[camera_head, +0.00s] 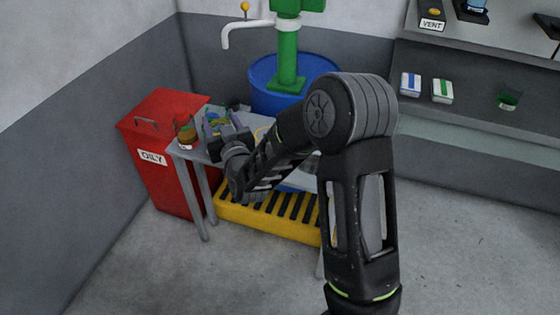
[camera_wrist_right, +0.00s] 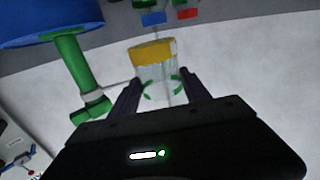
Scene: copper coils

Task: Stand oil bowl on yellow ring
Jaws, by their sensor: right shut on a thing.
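The oil bowl, a clear vessel with a yellow layer (camera_wrist_right: 153,54), is between the two fingers of my right gripper (camera_wrist_right: 160,92) in the right wrist view. The gripper is shut on it. That view is upside down, so the yellow layer is at the vessel's bottom. In the head view my right gripper (camera_head: 214,120) is over the left part of the grey table, and the bowl is too small and covered to make out clearly. A thin yellow curve, probably the yellow ring (camera_head: 262,131), shows on the table to the gripper's right, partly hidden by my arm. My left gripper is out of view.
A small amber object (camera_head: 187,136) is at the table's left corner. A red OILY bin (camera_head: 155,178) stands at left. A blue drum (camera_head: 262,90) with a green pump (camera_head: 287,58) stands behind the table. A yellow slatted platform (camera_head: 258,221) is below. Shelves are at right.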

